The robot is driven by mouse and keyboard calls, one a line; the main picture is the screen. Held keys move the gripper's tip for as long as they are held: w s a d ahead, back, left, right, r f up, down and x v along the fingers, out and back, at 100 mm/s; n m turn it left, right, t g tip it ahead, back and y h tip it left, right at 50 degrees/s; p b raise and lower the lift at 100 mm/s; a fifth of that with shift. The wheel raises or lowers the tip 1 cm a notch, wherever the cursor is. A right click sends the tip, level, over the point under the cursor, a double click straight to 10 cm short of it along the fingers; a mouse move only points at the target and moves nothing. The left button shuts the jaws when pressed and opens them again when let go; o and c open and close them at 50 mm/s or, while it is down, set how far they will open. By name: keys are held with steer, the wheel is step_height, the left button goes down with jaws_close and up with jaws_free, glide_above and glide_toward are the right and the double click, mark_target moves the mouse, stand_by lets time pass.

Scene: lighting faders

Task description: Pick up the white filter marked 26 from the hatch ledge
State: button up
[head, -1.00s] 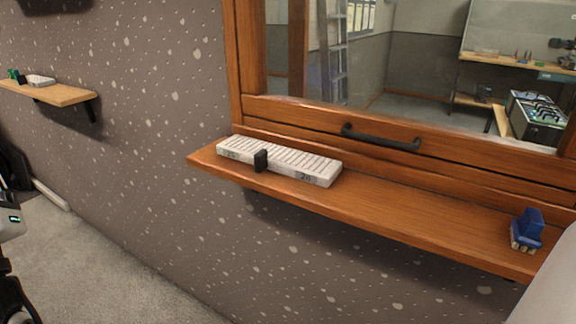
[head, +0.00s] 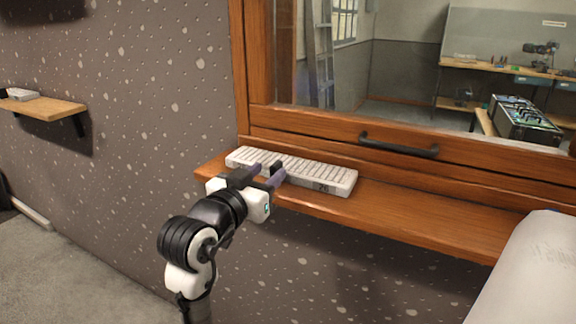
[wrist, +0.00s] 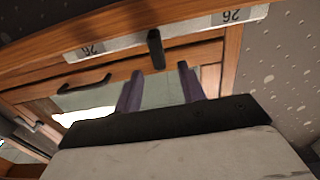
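The white filter (head: 310,168), a long slatted block with a black tab (head: 276,167) on its front, lies on the wooden hatch ledge (head: 430,222). The mark 26 shows on its front at right. In the wrist view the filter's front (wrist: 112,42) carries 26 at both ends, and the tab (wrist: 155,48) stands out from it. My gripper (head: 267,172) is at the filter's front; it also shows in the wrist view (wrist: 160,78). Its two purple-grey fingers are apart, with the tab just ahead of the gap between them. I see no grip on it.
The hatch frame with a black bar handle (head: 398,146) rises behind the ledge. A small wall shelf (head: 40,106) with a white block is at far left. The ledge right of the filter is bare as far as I see. A pale rounded shape fills the lower right.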

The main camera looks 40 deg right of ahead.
mark_target(279, 160)
steer(key=shift+p+x, duration=1.05)
steer(key=shift+x, duration=2.05)
steer(key=shift+f, duration=0.2)
steer(key=shift+c, duration=0.4)
jaws_close()
